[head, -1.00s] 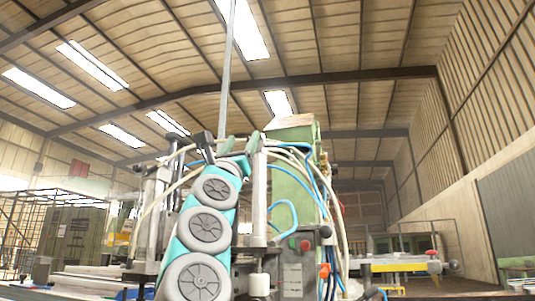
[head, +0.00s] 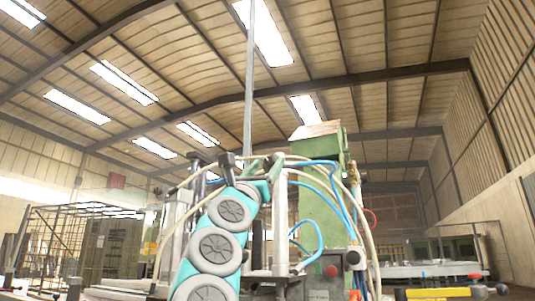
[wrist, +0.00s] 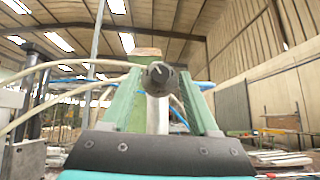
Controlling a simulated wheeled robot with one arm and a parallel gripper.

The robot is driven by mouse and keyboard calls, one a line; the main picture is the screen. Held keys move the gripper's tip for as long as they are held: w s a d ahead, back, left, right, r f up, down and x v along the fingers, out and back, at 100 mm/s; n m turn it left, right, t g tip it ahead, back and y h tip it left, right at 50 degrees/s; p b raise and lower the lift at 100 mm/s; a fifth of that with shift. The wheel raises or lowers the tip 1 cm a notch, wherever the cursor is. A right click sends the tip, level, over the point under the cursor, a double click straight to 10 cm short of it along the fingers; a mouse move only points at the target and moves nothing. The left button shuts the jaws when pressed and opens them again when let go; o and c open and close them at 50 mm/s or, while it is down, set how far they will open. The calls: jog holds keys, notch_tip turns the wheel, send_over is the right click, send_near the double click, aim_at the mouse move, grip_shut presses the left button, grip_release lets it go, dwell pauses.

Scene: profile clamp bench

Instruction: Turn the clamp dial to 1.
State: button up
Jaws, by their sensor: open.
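In the wrist view a dark round knob (wrist: 158,74), which looks like the clamp dial, sits straight ahead on the clamp. A pale ridge shows on its face; I cannot read any numbers or its setting. My gripper (wrist: 163,80) is open, with one green finger to each side of the knob in the picture. I cannot tell whether they touch it. In the head view my gripper (head: 262,170) is at the top of my teal arm, in front of the clamp machine. I cannot make out the dial there.
A green machine column (head: 318,195) stands just right of my gripper, with blue and pale hoses (head: 315,240) looping around it. A silver post (head: 280,215) is close beside my arm. A bench with yellow parts (head: 440,292) is at the lower right.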

jog(key=shift+w+d+r, duration=0.15)
jog(key=shift+w+r, duration=0.15)
jog(key=shift+r, duration=0.05)
grip_shut()
dwell(0.4)
